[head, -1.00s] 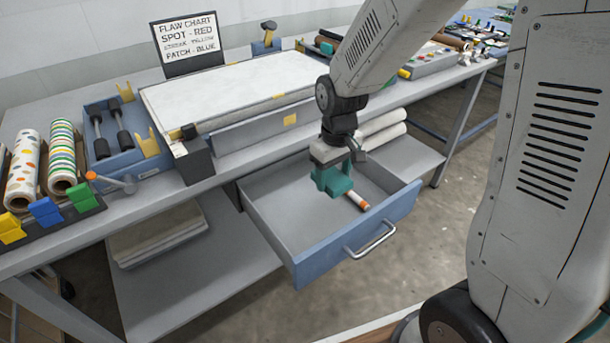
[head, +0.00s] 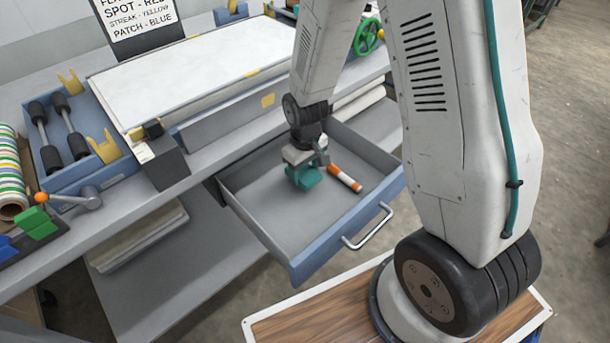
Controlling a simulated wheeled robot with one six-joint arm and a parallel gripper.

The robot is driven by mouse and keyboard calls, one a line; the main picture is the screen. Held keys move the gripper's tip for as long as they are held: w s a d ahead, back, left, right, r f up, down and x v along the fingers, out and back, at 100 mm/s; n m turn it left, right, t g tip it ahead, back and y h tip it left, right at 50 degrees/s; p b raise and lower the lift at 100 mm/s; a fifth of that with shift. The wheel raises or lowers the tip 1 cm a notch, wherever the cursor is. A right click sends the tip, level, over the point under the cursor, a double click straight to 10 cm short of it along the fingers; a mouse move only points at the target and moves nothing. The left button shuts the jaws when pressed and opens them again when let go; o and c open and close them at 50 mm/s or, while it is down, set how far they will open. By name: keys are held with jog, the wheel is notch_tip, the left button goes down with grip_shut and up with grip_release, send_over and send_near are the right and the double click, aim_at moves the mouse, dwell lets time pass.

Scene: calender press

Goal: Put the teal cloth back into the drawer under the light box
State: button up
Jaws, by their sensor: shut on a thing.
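The teal cloth (head: 306,178) is held by my gripper (head: 304,164), which is shut on it. The cloth is inside the outline of the open drawer (head: 285,243), low over its floor; I cannot tell whether it touches the floor. The drawer is grey inside with a blue front and a metal handle, pulled out under the light box (head: 200,72). An orange-and-white stick (head: 345,178) lies in the drawer just right of the cloth. My gripper hides part of the drawer's back.
A blue tray with black rollers (head: 72,152) stands left of the light box. A lever with an orange knob (head: 42,197) sits at the bench's left. A green handwheel (head: 368,36) is at the back right. Folded material (head: 140,235) lies on the lower shelf. The drawer's front area is clear.

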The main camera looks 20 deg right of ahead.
jog(key=shift+f, duration=1.3)
jog(key=o, duration=0.9)
jog(key=shift+f, duration=0.1)
jog(key=shift+o, duration=0.2)
notch_tip(320, 180, up, 13)
notch_tip(320, 180, up, 13)
jog(key=m, duration=0.2)
send_over(306, 173)
jog(key=s+d, duration=0.1)
jog(key=s, duration=0.7)
jog(key=s+d+r, duration=0.1)
jog(key=s+r, duration=0.3)
jog(key=s, duration=0.3)
jog(key=s+r+m+t, duration=0.1)
jog(key=s+r, duration=0.3)
jog(key=s, duration=0.3)
jog(key=shift+d+r+m, duration=0.15)
jog(key=shift+d+m, duration=0.15)
jog(key=shift+d, duration=0.1)
